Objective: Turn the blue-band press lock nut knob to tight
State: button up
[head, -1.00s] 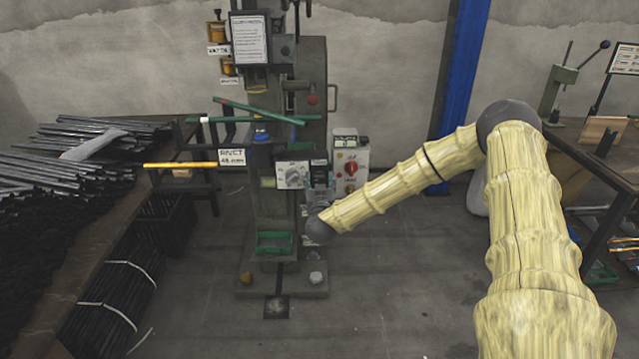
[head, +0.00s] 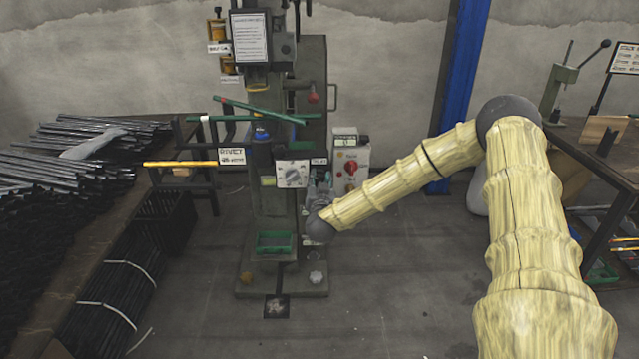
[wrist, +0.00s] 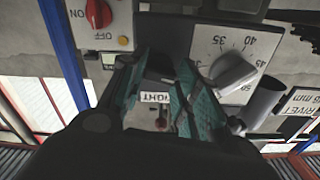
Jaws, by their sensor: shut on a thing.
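The press (head: 275,205) stands in the middle of the head view, with a small blue part (head: 261,134) on its column. My gripper (head: 318,200) is at its right side, below the dial box (head: 292,174), partly hidden by my wrist. In the wrist view my gripper (wrist: 162,90) has its two teal-padded fingers on either side of a dark part, which I take to be the lock nut knob (wrist: 157,62). It is mostly hidden, and its pointing direction cannot be read. An upside-down label (wrist: 156,97), apparently TIGHT, shows between the fingers.
A dial knob (wrist: 233,74) on a numbered scale sits close to the right finger. A switch box (head: 351,165) with a red knob (wrist: 99,12) and ON/OFF marks is on the other side. Pipes lie on the left table (head: 105,215); a blue post (head: 460,80) stands behind.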

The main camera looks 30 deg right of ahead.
jog(key=m+b, duration=0.1)
jog(key=m, duration=0.3)
jog(key=shift+f+m+b, duration=0.1)
jog(key=shift+m+b, duration=0.2)
jog(key=shift+b, duration=0.05)
jog(key=m+b, duration=0.2)
jog(key=m, duration=0.1)
jog(key=shift+m, duration=0.3)
jog(key=m+b, duration=0.3)
jog(key=m, duration=0.2)
jog(key=shift+f, duration=0.1)
jog(key=shift+m+b, duration=0.75)
jog(key=shift+m, duration=0.25)
jog(key=o, duration=1)
jog(key=shift+d, duration=0.1)
jog(key=shift+r, duration=0.2)
